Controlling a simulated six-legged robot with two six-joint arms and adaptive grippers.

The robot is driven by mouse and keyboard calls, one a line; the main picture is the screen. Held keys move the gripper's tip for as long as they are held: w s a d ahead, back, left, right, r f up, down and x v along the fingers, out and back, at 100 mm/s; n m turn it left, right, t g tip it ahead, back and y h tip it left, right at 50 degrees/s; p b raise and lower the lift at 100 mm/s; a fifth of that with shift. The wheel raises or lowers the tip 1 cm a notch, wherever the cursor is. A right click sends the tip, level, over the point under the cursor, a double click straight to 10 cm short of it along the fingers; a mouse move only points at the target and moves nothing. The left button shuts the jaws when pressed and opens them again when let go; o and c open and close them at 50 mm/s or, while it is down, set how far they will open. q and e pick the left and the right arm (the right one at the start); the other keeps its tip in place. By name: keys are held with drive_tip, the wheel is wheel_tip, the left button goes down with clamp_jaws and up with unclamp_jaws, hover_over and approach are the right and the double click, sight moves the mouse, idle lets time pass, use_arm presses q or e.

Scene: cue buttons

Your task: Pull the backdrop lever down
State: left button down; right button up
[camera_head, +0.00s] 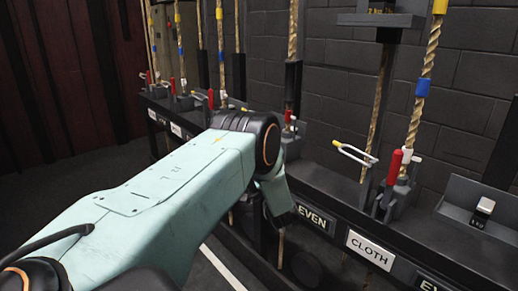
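A red-handled lever (393,168) stands upright on the rail at the right, beside a rope with blue and yellow bands. The white label below it reads CLOTH (370,248). No label that I can read says backdrop. Another red-handled lever (288,117) stands behind my arm's elbow, its lower part hidden. Several smaller red-handled levers (210,99) stand farther along the rail at the left. My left arm reaches in from the lower left and bends down in front of the rail; I cannot make out its gripper fingers. My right gripper is not in view.
The dark rail (325,185) runs from the back left to the lower right, with ropes rising from it. A small dark block with a pale top (483,210) sits in a grey bracket at the right. A grey brick wall (335,100) stands behind. Open floor lies at the left.

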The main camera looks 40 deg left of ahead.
use_arm(q)
drive_tip(key=shift+s+f, duration=0.25)
drive_tip(key=shift+f, duration=0.35)
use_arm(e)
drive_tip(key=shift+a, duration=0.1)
